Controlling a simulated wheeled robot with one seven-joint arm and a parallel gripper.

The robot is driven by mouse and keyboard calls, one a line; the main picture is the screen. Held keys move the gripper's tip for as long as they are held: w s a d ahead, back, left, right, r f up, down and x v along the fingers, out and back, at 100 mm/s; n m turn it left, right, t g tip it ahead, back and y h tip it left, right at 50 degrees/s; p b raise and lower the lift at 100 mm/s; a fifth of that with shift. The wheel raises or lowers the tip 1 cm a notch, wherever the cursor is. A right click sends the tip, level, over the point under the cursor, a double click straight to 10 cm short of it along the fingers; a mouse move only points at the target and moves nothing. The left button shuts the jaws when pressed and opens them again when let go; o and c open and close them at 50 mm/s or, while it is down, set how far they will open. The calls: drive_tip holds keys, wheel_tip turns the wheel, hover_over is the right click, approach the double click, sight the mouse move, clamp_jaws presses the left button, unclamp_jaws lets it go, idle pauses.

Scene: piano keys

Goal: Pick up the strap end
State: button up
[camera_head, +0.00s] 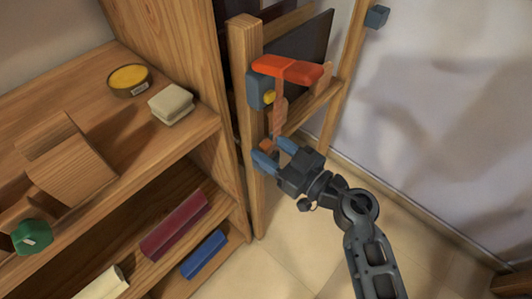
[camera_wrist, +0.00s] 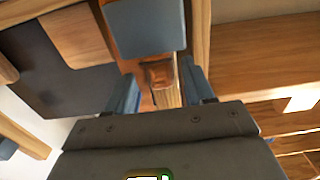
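An orange-red strap (camera_head: 278,115) hangs down from a red-orange piece (camera_head: 287,69) on the wooden frame (camera_head: 246,130). Its lower end, a small orange-brown strap end (camera_head: 267,146), shows between my fingers. In the wrist view the strap end (camera_wrist: 158,75) also lies between the two blue fingertips, with gaps on both sides. My gripper (camera_head: 275,152) is open around it; the wrist view shows my gripper (camera_wrist: 160,92) with its fingers spread.
A wooden shelf unit (camera_head: 200,138) stands at left, carrying a yellow-topped tin (camera_head: 128,79), a cream block (camera_head: 171,105) and a green object (camera_head: 32,237). Red and blue books (camera_head: 204,254) lie on the lower shelf. A dark panel (camera_head: 305,40) is behind the frame. Floor at lower right is clear.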

drive_tip(key=c, duration=0.9)
drive_tip(key=shift+r, duration=0.15)
